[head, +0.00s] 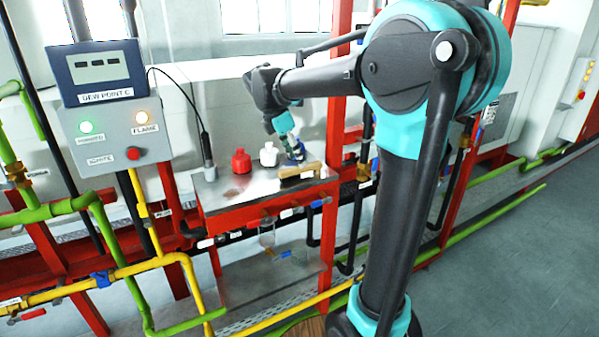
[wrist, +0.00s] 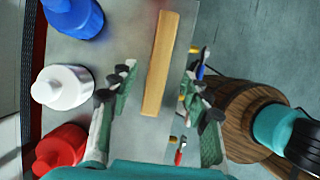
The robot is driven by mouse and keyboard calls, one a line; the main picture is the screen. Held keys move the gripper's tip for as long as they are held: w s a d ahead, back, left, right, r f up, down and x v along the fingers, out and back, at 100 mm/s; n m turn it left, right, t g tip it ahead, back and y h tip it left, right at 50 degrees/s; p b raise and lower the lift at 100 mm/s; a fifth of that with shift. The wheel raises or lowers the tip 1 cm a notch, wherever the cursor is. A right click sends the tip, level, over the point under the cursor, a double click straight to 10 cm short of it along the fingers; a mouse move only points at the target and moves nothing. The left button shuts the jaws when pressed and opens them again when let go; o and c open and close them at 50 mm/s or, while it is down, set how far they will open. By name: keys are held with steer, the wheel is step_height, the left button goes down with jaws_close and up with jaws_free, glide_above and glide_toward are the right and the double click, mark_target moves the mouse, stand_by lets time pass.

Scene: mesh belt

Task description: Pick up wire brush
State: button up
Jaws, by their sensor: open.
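The wire brush (head: 300,170) lies on the metal table near its right front edge; a pale wooden body shows, and its bristles are not clear. In the wrist view the brush (wrist: 161,62) is a long upright wooden bar. My gripper (wrist: 160,88) is open, with one finger on either side of the brush's near part. The brush does not appear touched by either finger. In the head view my gripper (head: 291,146) is above the table, just behind the brush.
A red bottle (head: 241,161), a white bottle (head: 268,155) and a blue bottle (wrist: 75,15) stand left of or behind the brush on the metal table (head: 222,188). Red frame posts, pipes and valves (wrist: 197,62) crowd the table's right side. A control box (head: 112,130) stands left.

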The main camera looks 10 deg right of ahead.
mark_target(301, 171)
steer(key=x, duration=0.5)
steer(key=shift+a+f, duration=0.1)
steer(key=shift+a, duration=0.15)
jaws_close()
